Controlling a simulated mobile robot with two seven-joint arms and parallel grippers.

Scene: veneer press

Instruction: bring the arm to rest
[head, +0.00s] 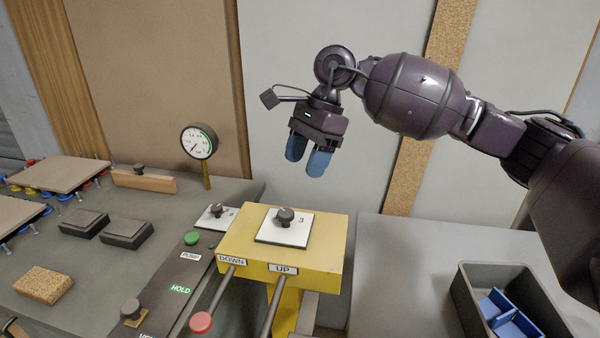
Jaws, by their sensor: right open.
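My right arm comes in from the right edge and reaches across the upper middle of the head view. Its gripper (307,163) points down with two blue fingertips apart, open and empty. It hangs in the air above and behind the yellow press block (325,258), touching nothing that I can see. My left gripper is not in view.
The yellow block carries a knob on a white plate (271,233) and levers labelled DOWN and UP. A dial gauge (199,142), a green button (192,238) and a cork block (43,285) are at left. A dark bin (462,300) with blue pieces stands at right.

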